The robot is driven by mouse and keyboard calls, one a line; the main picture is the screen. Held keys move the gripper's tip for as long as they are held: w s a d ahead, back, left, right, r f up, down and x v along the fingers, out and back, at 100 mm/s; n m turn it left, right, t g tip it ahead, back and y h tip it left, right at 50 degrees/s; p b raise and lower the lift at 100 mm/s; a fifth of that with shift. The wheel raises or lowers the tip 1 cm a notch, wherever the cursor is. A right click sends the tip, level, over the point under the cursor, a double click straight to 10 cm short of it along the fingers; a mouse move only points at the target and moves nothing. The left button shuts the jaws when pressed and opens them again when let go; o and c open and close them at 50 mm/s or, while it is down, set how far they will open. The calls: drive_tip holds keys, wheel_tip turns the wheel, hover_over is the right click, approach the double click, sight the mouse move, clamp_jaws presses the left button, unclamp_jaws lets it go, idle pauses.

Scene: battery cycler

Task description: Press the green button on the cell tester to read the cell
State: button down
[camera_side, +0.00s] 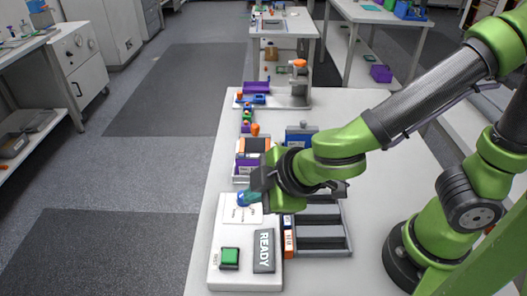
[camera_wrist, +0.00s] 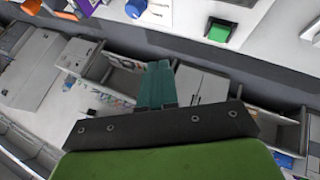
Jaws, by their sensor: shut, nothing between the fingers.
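The white cell tester (camera_side: 216,275) lies at the near left end of the bench. Its square green button (camera_side: 229,257) sits in a dark frame at the near left, uncovered; it also shows in the wrist view (camera_wrist: 220,31). A grey display (camera_side: 264,250) beside it reads "READY". A small blue piece (camera_side: 242,199) is at the tester's far end; it also shows in the wrist view (camera_wrist: 135,8). My gripper (camera_side: 255,195) is shut and empty above that far end, apart from the button. In the wrist view its teal fingers (camera_wrist: 157,72) are together, with the button to their upper right.
A grey slotted tray (camera_side: 321,234) lies right of the tester. A white-and-purple holder (camera_side: 240,171), a blue box (camera_side: 300,135) and a purple bin (camera_side: 256,87) stand farther back. The space directly above the button is clear.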

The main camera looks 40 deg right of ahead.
sight(234, 258)
drive_tip(key=a+n+y, duration=0.2)
drive_tip(key=a+n, duration=0.1)
drive_tip(key=a, duration=0.4)
drive_tip(key=shift+s+r+t+y, duration=0.2)
drive_tip(key=shift+t+y, duration=0.1)
drive_tip(key=shift+y, duration=0.1)
drive_tip(key=shift+d+f, duration=0.1)
drive_tip(key=shift+f, duration=4.35)
drive_tip(key=shift+f, duration=0.4)
